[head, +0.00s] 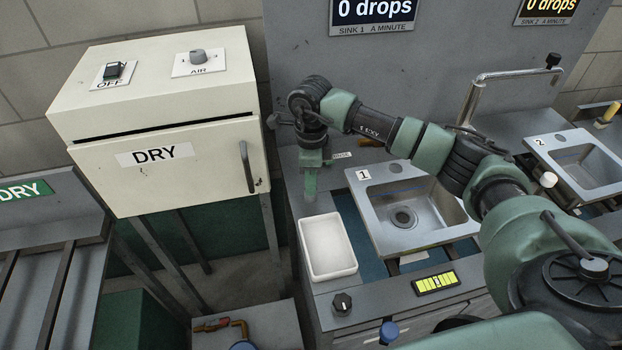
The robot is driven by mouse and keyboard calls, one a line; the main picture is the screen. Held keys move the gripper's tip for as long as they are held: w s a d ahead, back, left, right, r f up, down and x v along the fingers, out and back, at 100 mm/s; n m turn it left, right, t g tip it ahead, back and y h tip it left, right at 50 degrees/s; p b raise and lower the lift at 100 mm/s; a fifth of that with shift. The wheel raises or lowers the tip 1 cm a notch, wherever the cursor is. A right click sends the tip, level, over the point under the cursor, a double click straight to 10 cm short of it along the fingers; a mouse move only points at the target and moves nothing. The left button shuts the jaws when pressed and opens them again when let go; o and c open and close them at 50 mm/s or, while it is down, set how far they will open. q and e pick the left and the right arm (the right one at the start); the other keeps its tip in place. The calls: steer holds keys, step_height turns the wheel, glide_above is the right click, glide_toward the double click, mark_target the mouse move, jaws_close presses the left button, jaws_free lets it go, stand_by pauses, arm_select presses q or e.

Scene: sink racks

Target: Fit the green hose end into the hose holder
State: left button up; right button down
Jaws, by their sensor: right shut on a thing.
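My right arm reaches in from the lower right. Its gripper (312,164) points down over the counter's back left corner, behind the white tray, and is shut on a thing. A narrow pale green piece, which looks like the green hose end (310,184), hangs below the jaws, roughly upright. Its lower tip is close to the counter; I cannot tell whether it touches. A small white label (342,155) is just right of the gripper, its text too small to read. I cannot make out the hose holder; the gripper and arm cover part of that corner. My left gripper is out of view.
A white tray (328,247) lies in front of the gripper. Sink 1 (384,232) is to its right, partly under my arm. A cream DRY cabinet (165,150) with a handle stands close on the left.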

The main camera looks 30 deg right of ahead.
steer(key=c, duration=1.1)
jaws_free()
steer(key=shift+r, duration=0.3)
step_height(320, 180, up, 7)
steer(key=shift+r+b, duration=0.1)
steer(key=shift+b, duration=0.95)
